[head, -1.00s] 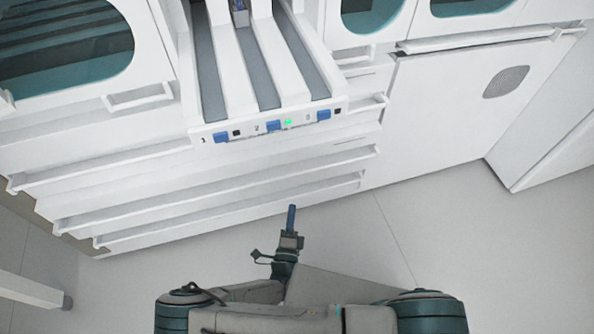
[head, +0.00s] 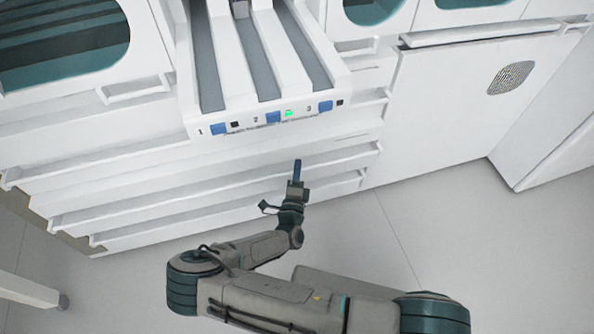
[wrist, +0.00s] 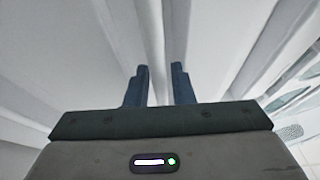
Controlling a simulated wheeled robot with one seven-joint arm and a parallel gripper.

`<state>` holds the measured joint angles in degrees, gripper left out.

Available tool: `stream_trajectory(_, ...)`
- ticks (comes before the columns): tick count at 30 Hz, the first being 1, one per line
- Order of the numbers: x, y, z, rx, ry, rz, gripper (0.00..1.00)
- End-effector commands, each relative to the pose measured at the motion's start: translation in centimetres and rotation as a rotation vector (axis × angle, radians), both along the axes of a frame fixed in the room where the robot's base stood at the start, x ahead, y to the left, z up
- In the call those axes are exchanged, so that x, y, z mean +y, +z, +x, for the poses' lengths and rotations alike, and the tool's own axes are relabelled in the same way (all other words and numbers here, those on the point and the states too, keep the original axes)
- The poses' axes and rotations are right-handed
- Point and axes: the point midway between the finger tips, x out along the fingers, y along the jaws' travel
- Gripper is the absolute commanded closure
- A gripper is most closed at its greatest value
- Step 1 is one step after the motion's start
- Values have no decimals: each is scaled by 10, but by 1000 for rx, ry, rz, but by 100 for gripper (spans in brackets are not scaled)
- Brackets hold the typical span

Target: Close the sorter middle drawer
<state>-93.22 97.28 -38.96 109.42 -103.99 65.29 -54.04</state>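The white sorter (head: 120,160) has a stack of long drawers with lipped front edges below the numbered lanes. The middle drawer (head: 130,205) is the one between the top drawer (head: 90,165) and the bottom drawer (head: 170,222). How far it stands out is hard to tell from this steep angle. My gripper (head: 297,165) reaches up in front of the right part of the drawers, overlapping the middle drawer's edge in the head view. Contact cannot be told. In the wrist view my gripper's two blue fingers (wrist: 160,84) are apart, with nothing between them.
A rack with three grey lanes and blue tabs (head: 273,117) juts out above the drawers, with a green light. A white cabinet door (head: 450,110) stands to the right. The grey floor (head: 420,215) is clear in front. A white leg (head: 30,290) is at lower left.

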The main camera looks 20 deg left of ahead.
Motion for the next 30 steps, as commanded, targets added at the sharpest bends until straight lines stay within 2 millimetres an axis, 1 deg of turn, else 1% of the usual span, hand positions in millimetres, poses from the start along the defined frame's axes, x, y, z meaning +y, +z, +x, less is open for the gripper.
stream_trajectory(5,0,0,0,0,0,0,78)
stream_trajectory(6,0,0,0,0,0,1,84)
stream_trajectory(8,0,0,0,0,0,1,100)
stream_trajectory(14,1,0,1,0,0,1,100)
stream_trajectory(17,5,0,7,1,-1,2,100)
stream_trajectory(24,18,-1,29,3,0,4,100)
stream_trajectory(30,23,0,35,2,2,0,100)
